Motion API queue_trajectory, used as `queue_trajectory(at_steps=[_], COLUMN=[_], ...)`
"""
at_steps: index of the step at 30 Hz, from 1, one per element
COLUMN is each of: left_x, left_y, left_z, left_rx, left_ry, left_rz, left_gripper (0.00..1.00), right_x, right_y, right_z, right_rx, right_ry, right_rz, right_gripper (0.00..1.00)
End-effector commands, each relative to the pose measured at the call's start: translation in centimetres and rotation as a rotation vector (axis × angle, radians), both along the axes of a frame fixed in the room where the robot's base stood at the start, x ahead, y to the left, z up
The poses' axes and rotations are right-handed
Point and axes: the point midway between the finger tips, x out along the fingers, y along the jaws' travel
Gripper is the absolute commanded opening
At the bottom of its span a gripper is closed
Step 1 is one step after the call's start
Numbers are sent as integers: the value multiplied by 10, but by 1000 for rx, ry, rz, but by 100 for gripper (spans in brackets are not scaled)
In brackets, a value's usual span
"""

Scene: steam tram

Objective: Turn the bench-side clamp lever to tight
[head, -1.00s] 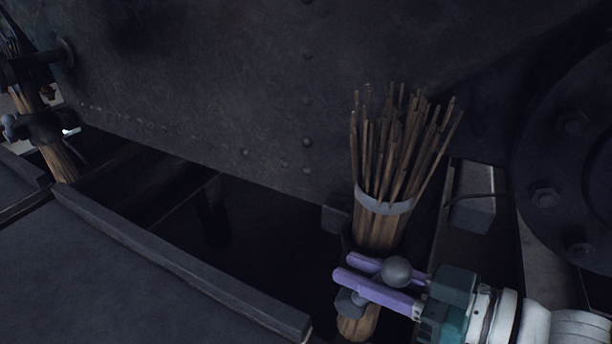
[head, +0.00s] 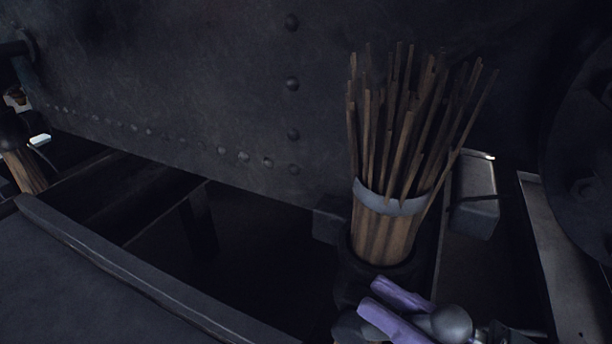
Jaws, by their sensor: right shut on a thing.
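A twig broom (head: 385,235) stands bristles up, with a pale band around its twigs, in a dark clamp (head: 355,285) at the lower right of the head view. The clamp's lever ends in a dark round knob (head: 451,323). My right gripper (head: 373,298), with purple fingers, is shut on this lever, one finger on either side beside the knob. The lower part of the clamp and most of my right gripper are cut off by the bottom edge, so the lever's exact angle is hard to tell. My left gripper is not in view.
A dark riveted metal wall (head: 220,90) rises behind. A dark slab with a raised edge (head: 140,270) lies at lower left. A second wooden handle (head: 25,170) stands at far left. A grey box (head: 475,205) and a round bolted plate (head: 585,170) are at right.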

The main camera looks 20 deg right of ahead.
Motion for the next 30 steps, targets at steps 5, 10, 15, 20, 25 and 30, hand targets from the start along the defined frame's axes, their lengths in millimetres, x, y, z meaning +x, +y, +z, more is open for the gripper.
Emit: queue_trajectory(at_steps=[5, 10, 15, 20, 25, 30], left_x=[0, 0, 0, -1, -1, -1], left_y=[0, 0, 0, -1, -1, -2], left_z=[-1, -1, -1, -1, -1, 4], left_rx=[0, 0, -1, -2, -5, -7], left_ry=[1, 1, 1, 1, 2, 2], left_rz=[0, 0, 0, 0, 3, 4], left_gripper=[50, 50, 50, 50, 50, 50], right_x=[-1, -1, -1, -1, -1, 1], right_y=[0, 0, 0, 0, 0, 1], right_z=[-2, -2, -2, -1, 0, 3], right_rx=[2, 2, 2, 2, 3, -6], right_ry=[1, 1, 0, -2, -4, 7], right_rz=[1, 1, 1, 2, 1, 1], right_gripper=[0, 0, 35, 53, 56, 56])
